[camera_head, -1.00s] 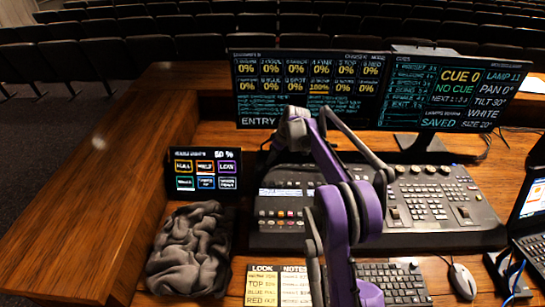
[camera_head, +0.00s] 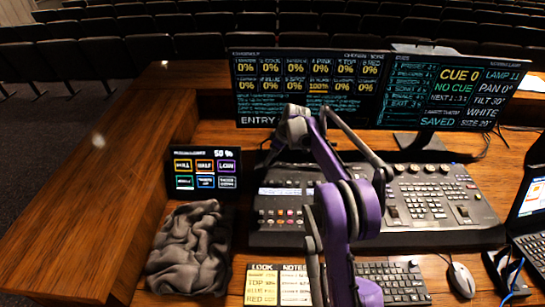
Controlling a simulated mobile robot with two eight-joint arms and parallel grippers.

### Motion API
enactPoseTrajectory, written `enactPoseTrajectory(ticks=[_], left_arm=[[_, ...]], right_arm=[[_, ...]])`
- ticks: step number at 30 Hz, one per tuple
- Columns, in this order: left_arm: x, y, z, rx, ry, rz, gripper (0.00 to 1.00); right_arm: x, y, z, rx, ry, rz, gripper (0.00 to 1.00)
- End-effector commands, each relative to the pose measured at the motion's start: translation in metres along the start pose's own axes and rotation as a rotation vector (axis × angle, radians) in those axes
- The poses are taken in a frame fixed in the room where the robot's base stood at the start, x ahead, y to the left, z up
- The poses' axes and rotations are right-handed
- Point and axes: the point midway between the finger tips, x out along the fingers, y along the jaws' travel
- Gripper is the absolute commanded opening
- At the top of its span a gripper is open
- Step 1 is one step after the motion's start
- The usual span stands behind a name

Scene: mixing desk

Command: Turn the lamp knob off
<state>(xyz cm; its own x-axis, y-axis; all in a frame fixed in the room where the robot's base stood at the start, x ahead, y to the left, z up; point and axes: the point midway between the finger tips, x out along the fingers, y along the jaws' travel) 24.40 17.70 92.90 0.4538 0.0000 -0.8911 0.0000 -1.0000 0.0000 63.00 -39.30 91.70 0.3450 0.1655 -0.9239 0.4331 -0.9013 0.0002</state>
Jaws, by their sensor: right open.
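A dark mixing console (camera_head: 470,232) with several knobs, keys and faders lies across the middle of the desk. I cannot tell which one is the lamp knob. My purple and grey right arm rises from the bottom and bends over the console. My right gripper (camera_head: 382,182), small and partly hidden by the arm, is open near the console's middle; whether it touches anything cannot be told. My left gripper is not in view.
Two monitors (camera_head: 310,85) stand behind the console; the right one reads LAMP 11. A small touch panel (camera_head: 203,173) and a grey cloth (camera_head: 188,255) are at left. Notes (camera_head: 262,285), a keyboard (camera_head: 392,282), a mouse (camera_head: 462,280) and a laptop (camera_head: 530,215) lie nearer or right.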

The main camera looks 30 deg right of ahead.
Motion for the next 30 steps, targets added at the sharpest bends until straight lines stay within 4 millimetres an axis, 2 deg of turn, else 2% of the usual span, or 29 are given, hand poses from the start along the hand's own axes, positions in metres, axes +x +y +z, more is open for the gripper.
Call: enactPoseTrajectory(ticks=[5, 8, 15, 21, 25, 30], left_arm=[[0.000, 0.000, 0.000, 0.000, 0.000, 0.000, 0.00], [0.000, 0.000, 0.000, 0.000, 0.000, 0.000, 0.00], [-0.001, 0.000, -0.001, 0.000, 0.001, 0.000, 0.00], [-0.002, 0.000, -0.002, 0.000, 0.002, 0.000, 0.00], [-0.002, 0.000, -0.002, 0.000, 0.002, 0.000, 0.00], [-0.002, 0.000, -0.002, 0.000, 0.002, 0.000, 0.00]], right_arm=[[-0.004, 0.000, 0.000, 0.000, 0.000, 0.000, 0.57], [-0.016, 0.000, 0.000, 0.001, 0.000, 0.000, 0.57], [-0.064, 0.000, 0.000, 0.002, 0.000, 0.000, 0.57], [-0.096, 0.000, 0.000, 0.001, 0.000, 0.000, 0.57], [-0.106, 0.000, 0.000, 0.001, 0.000, 0.000, 0.57], [-0.109, 0.000, 0.000, 0.000, 0.000, 0.000, 0.57]])
